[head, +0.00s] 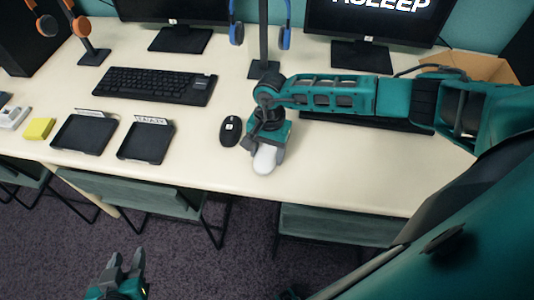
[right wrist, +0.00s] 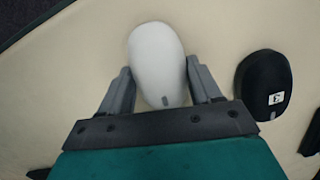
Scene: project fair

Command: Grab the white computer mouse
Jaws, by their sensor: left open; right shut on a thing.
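The white computer mouse (head: 265,158) is on the cream table near its front edge, under my right gripper (head: 268,145). In the right wrist view the white mouse (right wrist: 157,62) sits between the two grey fingers of my right gripper (right wrist: 159,88), which is shut on its sides. The fingers hide part of its flanks. I cannot tell whether it still touches the table. My left gripper (head: 125,268) is open and empty, low in front of the table above the carpet.
A black mouse (head: 231,131) with a white label lies just left of the white one; it also shows in the right wrist view (right wrist: 264,84). A black keyboard (head: 155,86), two black trays (head: 146,141) and a yellow block (head: 39,128) are further left. Chairs (head: 155,199) stand below the front edge.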

